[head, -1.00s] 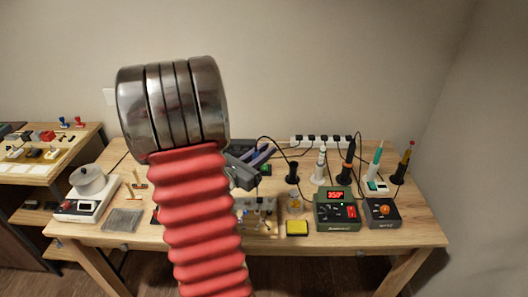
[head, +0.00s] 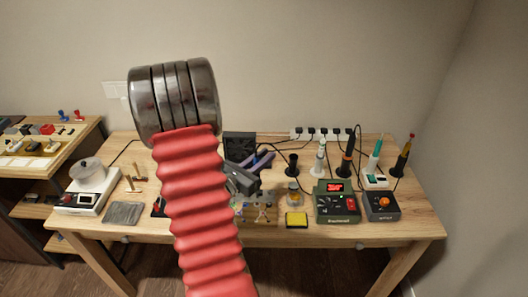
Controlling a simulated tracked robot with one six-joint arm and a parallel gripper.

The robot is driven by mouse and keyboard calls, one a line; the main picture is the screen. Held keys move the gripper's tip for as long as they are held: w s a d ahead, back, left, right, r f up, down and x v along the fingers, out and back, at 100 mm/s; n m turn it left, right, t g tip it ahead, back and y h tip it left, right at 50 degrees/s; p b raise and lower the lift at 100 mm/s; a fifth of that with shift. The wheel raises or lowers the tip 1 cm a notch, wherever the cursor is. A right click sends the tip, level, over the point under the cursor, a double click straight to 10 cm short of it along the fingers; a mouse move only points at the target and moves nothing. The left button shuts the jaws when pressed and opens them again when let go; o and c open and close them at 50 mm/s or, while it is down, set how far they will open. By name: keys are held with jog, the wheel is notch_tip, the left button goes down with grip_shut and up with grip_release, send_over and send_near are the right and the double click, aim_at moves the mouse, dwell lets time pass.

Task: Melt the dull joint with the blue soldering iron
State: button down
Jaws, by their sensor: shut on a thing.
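My gripper (head: 243,182) is over the middle of the workbench, seen past my red arm. It is shut on what looks like the blue soldering iron (head: 263,160), whose blue-violet handle slants up to the right behind the jaws. The iron's tip cannot be made out. Below the gripper is a small work area with clips and small parts (head: 264,212), partly covered by my arm. The dull joint cannot be picked out at this size.
To the right are an empty-looking black holder (head: 292,165), a yellow sponge (head: 297,219), a green station (head: 336,204), a grey station (head: 382,206) and several upright irons. A black boxy unit (head: 240,145) stands behind. A pot on a white heater (head: 88,188) is left.

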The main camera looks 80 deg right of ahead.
jog(key=shift+f, duration=0.65)
jog(key=shift+a+f, duration=0.1)
jog(key=shift+f, duration=0.6)
dwell(6.6)
